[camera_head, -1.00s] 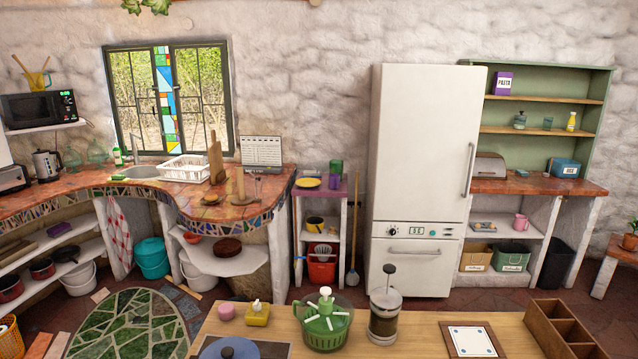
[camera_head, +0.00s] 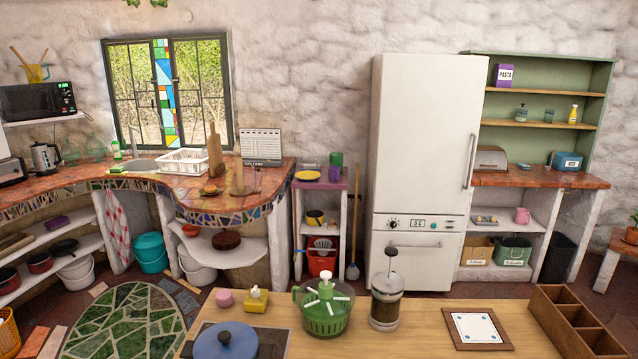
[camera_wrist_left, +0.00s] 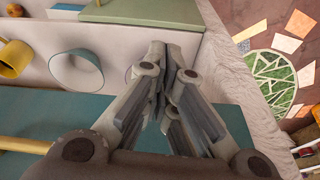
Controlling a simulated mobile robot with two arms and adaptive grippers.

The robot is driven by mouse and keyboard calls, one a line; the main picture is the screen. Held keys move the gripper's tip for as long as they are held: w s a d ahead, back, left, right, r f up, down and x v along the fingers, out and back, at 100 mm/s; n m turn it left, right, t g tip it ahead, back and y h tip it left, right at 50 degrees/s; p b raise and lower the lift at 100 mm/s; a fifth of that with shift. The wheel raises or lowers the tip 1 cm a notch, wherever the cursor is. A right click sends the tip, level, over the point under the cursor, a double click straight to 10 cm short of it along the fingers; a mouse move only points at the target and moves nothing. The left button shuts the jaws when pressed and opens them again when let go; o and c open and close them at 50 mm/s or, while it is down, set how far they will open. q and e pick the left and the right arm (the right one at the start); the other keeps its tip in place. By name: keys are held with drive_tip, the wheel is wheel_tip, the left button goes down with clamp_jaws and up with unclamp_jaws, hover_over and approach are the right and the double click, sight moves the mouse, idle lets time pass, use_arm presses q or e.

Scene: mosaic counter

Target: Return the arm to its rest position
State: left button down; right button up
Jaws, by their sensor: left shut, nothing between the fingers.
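My left gripper (camera_wrist_left: 168,70) shows in the left wrist view with its grey fingers together and nothing between them. It is above a pale panel and a blue-green surface (camera_wrist_left: 35,115), with a white round vessel with a dark rim (camera_wrist_left: 76,72) and a yellow cup (camera_wrist_left: 14,60) to its left. I cannot tell whether it touches anything. Neither of my arms shows in the head view, and my right gripper is in no view.
A wooden table (camera_head: 410,330) at the front bears a blue pot (camera_head: 226,342), a green salad spinner (camera_head: 326,312), a French press (camera_head: 386,300), a white-topped board (camera_head: 477,328) and a divided wooden box (camera_head: 570,320). Floor shows beside the green mosaic rug (camera_head: 125,325).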

use_arm(q)
drive_tip(key=s+a+f+b, duration=0.1)
drive_tip(key=s+f+b, duration=0.1)
drive_tip(key=s+f, duration=0.4)
drive_tip(key=s+a+f+g+b, duration=0.1)
drive_tip(key=s+f+b, duration=0.2)
drive_tip(key=f, duration=1)
drive_tip(key=s+a+f+b, duration=0.1)
drive_tip(key=s+f+b, duration=0.1)
drive_tip(key=s+f, duration=0.7)
drive_tip(key=shift+s+a+f+g+b, duration=0.15)
drive_tip(key=shift+s+f+g+b, duration=0.2)
drive_tip(key=shift+f, duration=0.45)
